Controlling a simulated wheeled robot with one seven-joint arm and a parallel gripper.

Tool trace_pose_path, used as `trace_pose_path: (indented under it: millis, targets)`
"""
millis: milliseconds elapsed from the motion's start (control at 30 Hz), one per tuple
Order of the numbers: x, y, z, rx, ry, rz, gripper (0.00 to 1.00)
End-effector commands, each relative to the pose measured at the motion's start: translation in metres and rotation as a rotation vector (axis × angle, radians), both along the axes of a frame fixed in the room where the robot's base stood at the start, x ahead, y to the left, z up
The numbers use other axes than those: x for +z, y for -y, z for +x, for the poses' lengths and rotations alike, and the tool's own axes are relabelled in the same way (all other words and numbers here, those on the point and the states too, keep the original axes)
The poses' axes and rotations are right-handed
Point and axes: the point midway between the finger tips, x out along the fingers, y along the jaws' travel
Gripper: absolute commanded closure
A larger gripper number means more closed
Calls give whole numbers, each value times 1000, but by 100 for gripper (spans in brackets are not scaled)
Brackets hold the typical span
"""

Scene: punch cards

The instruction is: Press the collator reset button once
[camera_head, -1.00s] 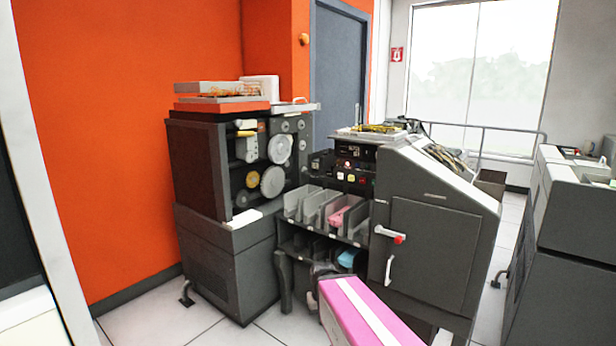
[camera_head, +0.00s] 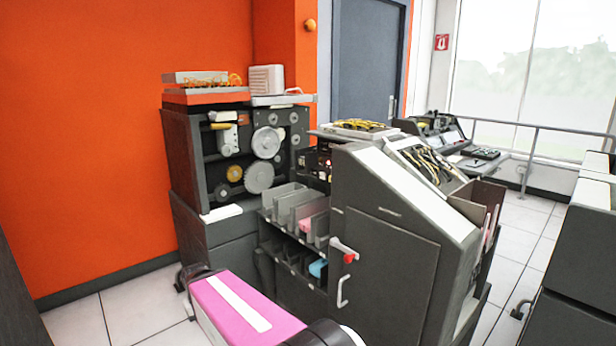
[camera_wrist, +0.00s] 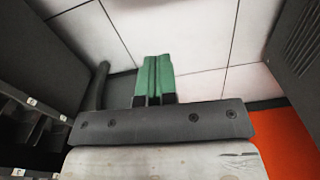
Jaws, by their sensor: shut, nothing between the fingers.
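The collator (camera_head: 385,235) is a dark grey cabinet with a sloped top and card pockets (camera_head: 300,210) on its left side. Its button panel (camera_head: 315,165) shows at a steep angle above the pockets, partly hidden by the cabinet. Small coloured spots show on it, but I cannot tell which is the reset button. My gripper (camera_wrist: 153,80) has green fingers, held together and empty, in the wrist view. It hangs over floor tiles, with labelled pockets (camera_wrist: 30,115) to the left. The button is not in the wrist view. My pink arm link is low in the head view.
A tape-reel machine (camera_head: 235,155) stands left of the collator against the orange wall (camera_head: 100,130). A red-knobbed handle (camera_head: 347,256) sticks out from the collator's front. Another grey machine (camera_head: 575,270) stands at right. Tiled floor (camera_head: 135,305) is open at lower left.

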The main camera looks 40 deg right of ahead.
Motion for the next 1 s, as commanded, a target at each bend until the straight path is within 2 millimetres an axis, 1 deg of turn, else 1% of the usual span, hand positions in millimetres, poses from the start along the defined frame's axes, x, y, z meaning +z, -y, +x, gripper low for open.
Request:
trace_pose_path:
  millis: [267, 367, 467, 567, 600, 667, 700, 767, 800, 867, 900, 967, 1000]
  targets:
    - [0, 1, 1, -7, 4, 1, 100]
    - [1, 7, 12, -65, 40, 7, 100]
    - [4, 21, 37, -205, 127, 29, 100]
    - [14, 47, 75, -431, 265, 77, 100]
    - [19, 61, 92, -535, 329, 105, 100]
    - [30, 84, 117, -698, 427, 157, 100]
    - [37, 99, 132, -806, 492, 199, 100]
    - [51, 125, 154, -963, 588, 268, 100]
    - [61, 143, 167, -1068, 651, 321, 100]
    - [77, 170, 184, -1215, 743, 406, 100]
    - [88, 190, 194, -1308, 803, 469, 100]
    - [106, 219, 207, -1439, 891, 571, 100]
    - [118, 238, 214, -1522, 947, 646, 100]
